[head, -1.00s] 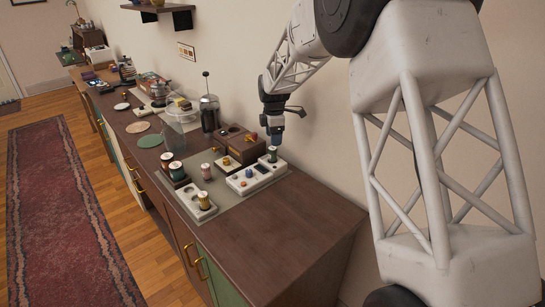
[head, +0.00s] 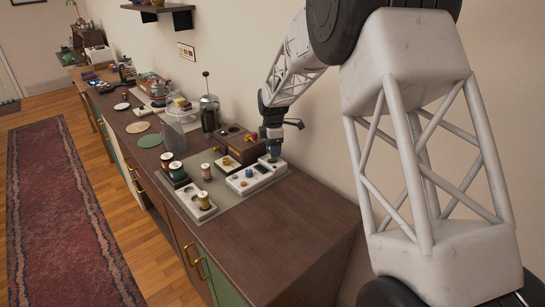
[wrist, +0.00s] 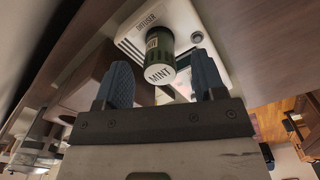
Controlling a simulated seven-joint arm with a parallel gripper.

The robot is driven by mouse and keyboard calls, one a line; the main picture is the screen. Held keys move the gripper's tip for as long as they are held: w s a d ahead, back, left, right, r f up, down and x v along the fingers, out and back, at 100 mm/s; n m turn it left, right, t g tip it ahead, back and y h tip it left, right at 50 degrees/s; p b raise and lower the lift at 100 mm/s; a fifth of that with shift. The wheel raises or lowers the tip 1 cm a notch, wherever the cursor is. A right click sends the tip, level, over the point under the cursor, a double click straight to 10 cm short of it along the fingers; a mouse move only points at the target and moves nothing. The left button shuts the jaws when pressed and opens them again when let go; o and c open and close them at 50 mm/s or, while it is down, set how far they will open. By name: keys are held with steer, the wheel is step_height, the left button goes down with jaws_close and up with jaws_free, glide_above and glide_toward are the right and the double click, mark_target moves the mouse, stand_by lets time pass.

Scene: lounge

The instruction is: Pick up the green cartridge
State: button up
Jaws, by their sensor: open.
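The green cartridge (wrist: 158,48) is an upright cylinder with a pale end cap lettered MINT, seen in the wrist view. It stands in the white diffuser block (wrist: 128,43). In the head view, the diffuser (head: 246,182) is at the right end of the grey mat, and my gripper hides most or all of the cartridge. My gripper (head: 273,156) points down over the diffuser's far end. In the wrist view its two blue fingers are apart, with the cartridge between them. Whether either finger touches it I cannot tell.
A brown block (head: 235,143) with knobs stands close behind the diffuser. A glass press (head: 209,114) stands farther back. The counter's near end (head: 275,217) is clear.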

steer(key=shift+f, duration=1.45)
steer(key=c, duration=1)
steer(key=shift+r, duration=0.15)
steer(key=shift+r, duration=0.85)
steer(key=shift+s+r, duration=0.2)
steer(key=shift+r, duration=0.65)
steer(key=s+d+r, duration=0.1)
steer(key=s+d, duration=0.3)
steer(key=s, duration=1.1)
steer(key=shift+r, duration=0.2)
